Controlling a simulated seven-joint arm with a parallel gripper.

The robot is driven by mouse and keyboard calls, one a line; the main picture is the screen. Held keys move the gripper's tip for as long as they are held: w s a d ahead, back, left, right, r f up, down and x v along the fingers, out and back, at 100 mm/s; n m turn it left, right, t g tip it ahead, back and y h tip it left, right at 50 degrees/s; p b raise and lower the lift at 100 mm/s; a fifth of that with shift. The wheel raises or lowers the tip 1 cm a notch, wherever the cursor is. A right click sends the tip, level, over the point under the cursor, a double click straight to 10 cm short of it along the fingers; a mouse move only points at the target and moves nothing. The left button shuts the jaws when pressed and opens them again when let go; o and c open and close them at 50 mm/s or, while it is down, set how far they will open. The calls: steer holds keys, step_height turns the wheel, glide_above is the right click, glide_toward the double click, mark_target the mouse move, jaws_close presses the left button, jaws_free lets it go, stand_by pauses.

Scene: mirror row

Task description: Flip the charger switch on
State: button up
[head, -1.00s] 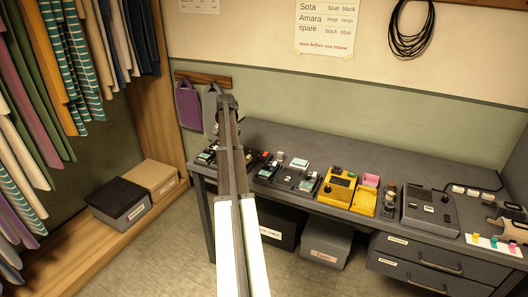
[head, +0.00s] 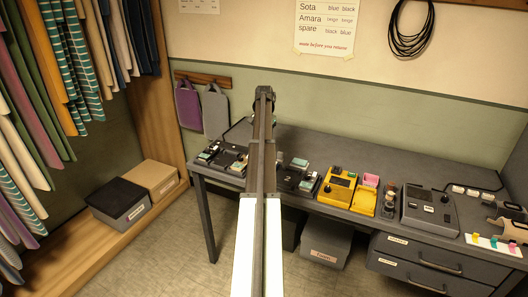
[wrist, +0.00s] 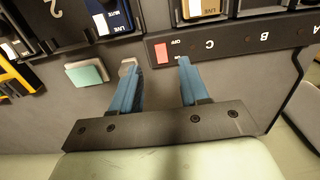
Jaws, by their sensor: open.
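The charger (wrist: 240,42) is a dark bar with bays marked A, B and C, upside down in the wrist view. Its red switch (wrist: 162,53) sits near the bar's left end, beside small ON and OFF marks. My gripper (wrist: 156,63) is open, its two blue fingers apart. The fingertips lie at the bar's near edge in the picture, one on each side of the switch; whether they touch anything I cannot tell. A pack with a LIVE/MUTE label (wrist: 200,8) sits in the bay by C.
A teal-topped block (wrist: 87,73) lies left of the fingers, near a dark tray marked 2 (wrist: 40,42). A yellow unit (head: 338,187) and a grey console (head: 428,210) stand further right on the grey desk (head: 350,150). Bare desktop lies behind them.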

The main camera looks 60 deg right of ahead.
steer(key=shift+f, duration=3.55)
steer(key=shift+c, duration=0.2)
jaws_close()
